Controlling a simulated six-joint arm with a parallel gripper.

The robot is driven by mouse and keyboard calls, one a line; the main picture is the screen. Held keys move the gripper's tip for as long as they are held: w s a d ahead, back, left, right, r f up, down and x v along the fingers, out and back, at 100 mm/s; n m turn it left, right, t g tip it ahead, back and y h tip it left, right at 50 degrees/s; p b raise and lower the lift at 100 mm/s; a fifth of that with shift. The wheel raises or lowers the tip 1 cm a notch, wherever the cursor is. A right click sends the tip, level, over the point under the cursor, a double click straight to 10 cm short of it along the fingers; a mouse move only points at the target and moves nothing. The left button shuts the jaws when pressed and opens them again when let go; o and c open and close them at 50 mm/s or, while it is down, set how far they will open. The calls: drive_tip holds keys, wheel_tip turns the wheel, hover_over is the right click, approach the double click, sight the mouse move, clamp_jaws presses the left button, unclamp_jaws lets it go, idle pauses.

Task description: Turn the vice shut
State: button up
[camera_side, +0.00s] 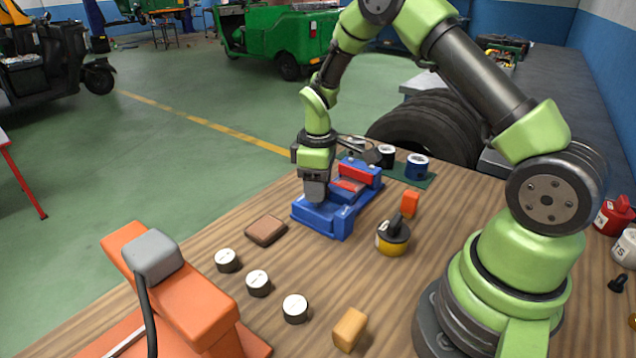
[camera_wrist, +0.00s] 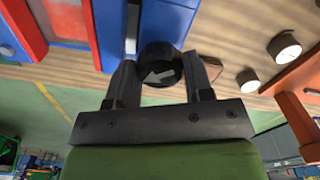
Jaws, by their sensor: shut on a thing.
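The blue vice (camera_side: 338,220) with red parts (camera_side: 358,172) stands on the wooden bench in the side view. Its blue and red parts also show at the top of the wrist view (camera_wrist: 108,30). My gripper (camera_side: 315,192) points down at the vice's near-left end. In the wrist view a round black knob with a pale arrow mark (camera_wrist: 160,66) sits between my two fingers (camera_wrist: 162,82), and they are shut on it. In the side view my gripper hides this knob. The gap between the vice jaws cannot be judged clearly.
A yellow pot with a black top (camera_side: 393,238) and a small orange block (camera_side: 410,204) stand right of the vice. A brown pad (camera_side: 266,230), three white-topped discs (camera_side: 258,283) and a tan block (camera_side: 350,328) lie nearer. An orange fixture (camera_side: 180,300) stands front left.

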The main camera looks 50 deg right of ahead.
drive_tip(key=m, duration=1.2)
drive_tip(key=shift+m, duration=0.4)
drive_tip(key=m, duration=1.2)
drive_tip(key=shift+m, duration=0.3)
drive_tip(key=o, duration=0.9)
wheel_tip(320, 180, up, 10)
